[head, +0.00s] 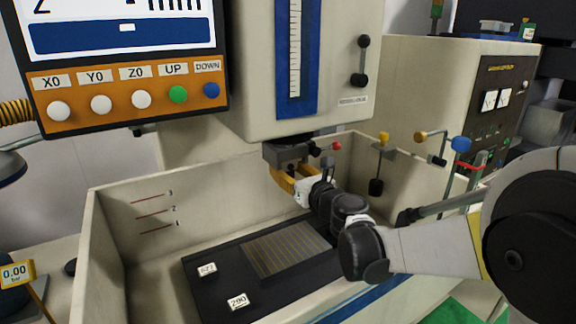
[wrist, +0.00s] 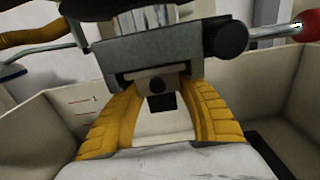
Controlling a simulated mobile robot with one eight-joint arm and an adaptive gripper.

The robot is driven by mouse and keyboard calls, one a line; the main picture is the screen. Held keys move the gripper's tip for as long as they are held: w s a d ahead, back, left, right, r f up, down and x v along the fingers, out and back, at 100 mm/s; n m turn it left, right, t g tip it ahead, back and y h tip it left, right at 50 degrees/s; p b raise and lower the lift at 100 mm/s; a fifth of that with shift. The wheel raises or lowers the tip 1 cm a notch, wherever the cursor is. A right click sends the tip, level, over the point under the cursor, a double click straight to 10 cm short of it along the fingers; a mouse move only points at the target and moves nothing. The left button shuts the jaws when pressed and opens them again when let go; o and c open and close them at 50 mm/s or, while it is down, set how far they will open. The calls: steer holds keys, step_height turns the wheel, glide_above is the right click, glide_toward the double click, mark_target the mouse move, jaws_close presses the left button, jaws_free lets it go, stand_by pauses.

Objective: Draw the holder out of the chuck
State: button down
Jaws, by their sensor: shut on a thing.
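The grey chuck (head: 290,152) hangs under the machine head in the head view. In the wrist view the chuck (wrist: 160,50) fills the upper middle, with a dark knob on its right and a red-tipped lever. My gripper (head: 284,176) is right below the chuck. Its yellow fingers (wrist: 162,88) are shut on the holder (wrist: 161,102), a small dark piece below a pale plate, directly under the chuck. The fingers hide the holder's sides. I cannot tell whether the holder is still seated in the chuck.
The open work tank (head: 135,180) surrounds the space below. On its floor is a dark plate with a ribbed table (head: 287,248) and two number labels. Levers with yellow and blue knobs (head: 460,144) stand at the right. The control panel (head: 125,95) hangs at upper left.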

mark_target(289, 170)
steer(key=shift+v, duration=1.85)
stand_by(0.5)
steer(key=v, duration=1)
stand_by(1.5)
steer(key=shift+d, duration=0.1)
